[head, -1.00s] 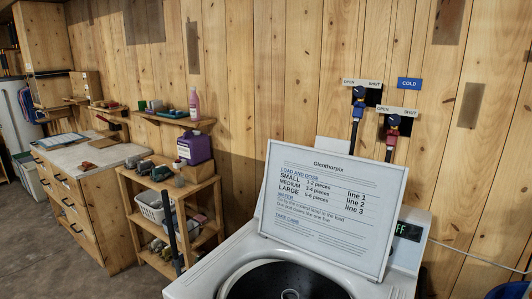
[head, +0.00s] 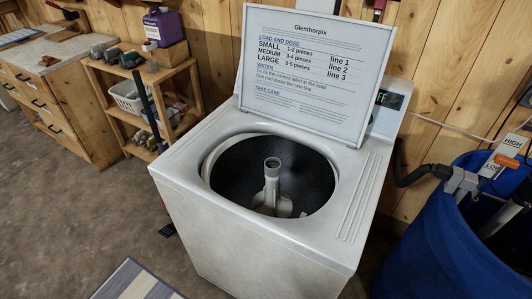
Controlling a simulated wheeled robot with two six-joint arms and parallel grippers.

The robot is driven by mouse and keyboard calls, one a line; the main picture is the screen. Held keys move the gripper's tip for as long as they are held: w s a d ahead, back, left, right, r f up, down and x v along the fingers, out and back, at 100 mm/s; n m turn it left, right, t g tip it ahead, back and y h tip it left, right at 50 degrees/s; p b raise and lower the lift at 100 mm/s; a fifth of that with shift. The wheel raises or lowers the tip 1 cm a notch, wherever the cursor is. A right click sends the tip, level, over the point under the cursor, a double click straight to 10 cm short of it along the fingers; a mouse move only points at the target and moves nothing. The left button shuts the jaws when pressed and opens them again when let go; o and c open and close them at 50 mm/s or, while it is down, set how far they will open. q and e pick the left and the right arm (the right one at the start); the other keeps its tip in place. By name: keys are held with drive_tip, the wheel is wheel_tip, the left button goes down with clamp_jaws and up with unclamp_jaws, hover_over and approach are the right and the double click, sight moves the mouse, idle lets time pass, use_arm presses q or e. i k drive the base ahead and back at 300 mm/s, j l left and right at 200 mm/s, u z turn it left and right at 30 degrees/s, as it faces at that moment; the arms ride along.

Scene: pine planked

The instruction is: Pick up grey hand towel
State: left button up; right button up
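No grey hand towel can be made out in the head view. A white top-loading washing machine (head: 270,237) stands in the middle with its lid (head: 316,68) raised. Its dark drum (head: 240,165) is open, and the part of it that shows holds only the grey agitator (head: 272,185). The near part of the drum floor is hidden by the rim. Neither of my grippers is in view.
A wooden shelf (head: 185,85) with a white basket (head: 127,97) stands at left. A striped mat (head: 135,283) lies on the floor.

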sight(112, 55)
drive_tip(key=i+l+z, duration=0.15)
drive_tip(key=i, duration=0.25)
drive_tip(key=j, duration=0.6)
drive_tip(key=k+j+z, duration=0.1)
drive_tip(key=j, duration=0.5)
drive_tip(key=i+j+z, duration=0.15)
drive_tip(key=j+z, duration=0.2)
drive_tip(key=j, duration=0.85)
drive_tip(key=j+z, duration=0.4)
drive_tip(key=j, duration=0.85)
drive_tip(key=j+z, duration=0.25)
drive_tip(key=j, duration=0.55)
drive_tip(key=j+z, duration=0.2)
drive_tip(key=j, duration=0.65)
drive_tip(key=j+z, duration=0.25)
drive_tip(key=j, duration=0.55)
